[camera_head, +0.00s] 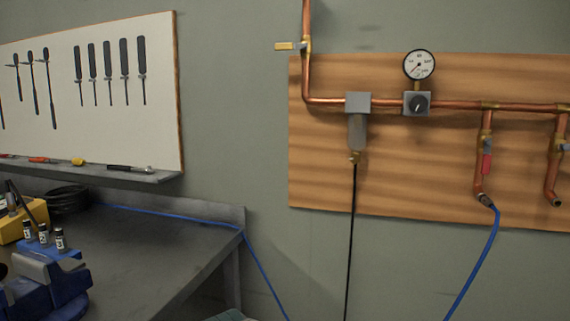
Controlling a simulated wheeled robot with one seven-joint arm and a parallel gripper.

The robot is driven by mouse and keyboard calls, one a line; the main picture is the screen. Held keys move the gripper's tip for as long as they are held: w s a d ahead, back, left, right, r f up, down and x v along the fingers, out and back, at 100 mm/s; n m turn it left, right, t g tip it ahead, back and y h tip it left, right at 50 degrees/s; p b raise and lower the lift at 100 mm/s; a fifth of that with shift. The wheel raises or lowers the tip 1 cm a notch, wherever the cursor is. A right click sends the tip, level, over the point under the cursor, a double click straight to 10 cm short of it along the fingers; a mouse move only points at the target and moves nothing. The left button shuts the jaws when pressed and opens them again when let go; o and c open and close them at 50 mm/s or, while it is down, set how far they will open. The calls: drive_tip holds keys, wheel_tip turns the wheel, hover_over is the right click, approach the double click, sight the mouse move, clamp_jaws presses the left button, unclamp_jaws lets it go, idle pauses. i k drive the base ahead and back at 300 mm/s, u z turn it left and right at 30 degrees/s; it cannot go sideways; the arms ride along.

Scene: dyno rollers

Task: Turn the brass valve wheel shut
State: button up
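No brass valve wheel can be made out in this view. Copper pipe (385,104) comes down the wall, bends right and runs across a wooden board. A small valve with a yellow lever or tag (285,46) sits on the upright pipe, with the yellow part pointing left. My gripper is not in view.
A dark workbench (165,235) fills the lower left, with a blue vise (52,285) and a yellow box (22,222). A blue hose (472,270) and a black tube (350,250) hang below the board. A tool panel (95,130) is at the upper left.

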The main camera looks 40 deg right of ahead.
sight(355, 158)
drive_tip(key=k, duration=0.65)
drive_tip(key=z, duration=1.15)
drive_tip(key=i, duration=0.25)
